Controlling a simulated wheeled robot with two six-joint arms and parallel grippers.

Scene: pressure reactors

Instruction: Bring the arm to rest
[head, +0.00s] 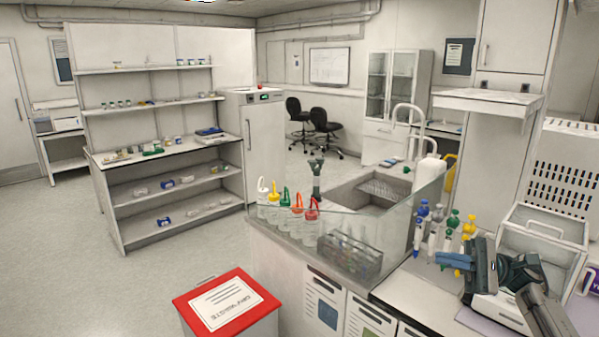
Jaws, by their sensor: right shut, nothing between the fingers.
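My right gripper (455,262) is at the right of the head view, above the counter at the right. Its blue-tipped fingers point left and are shut with nothing between them. The dark arm behind it comes in from the lower right corner. The gripper is in front of a clear-sided box (543,246) and just below a group of pipettes (437,228) on a stand. I cannot tell whether it touches either one. My left gripper is not in view.
A sink (372,190) with a clear splash panel lies left of the gripper. Several wash bottles (290,212) and a wire rack (349,256) stand nearby on the counter. A red-lidded waste bin (228,301) stands in front. The floor at left (75,270) is clear.

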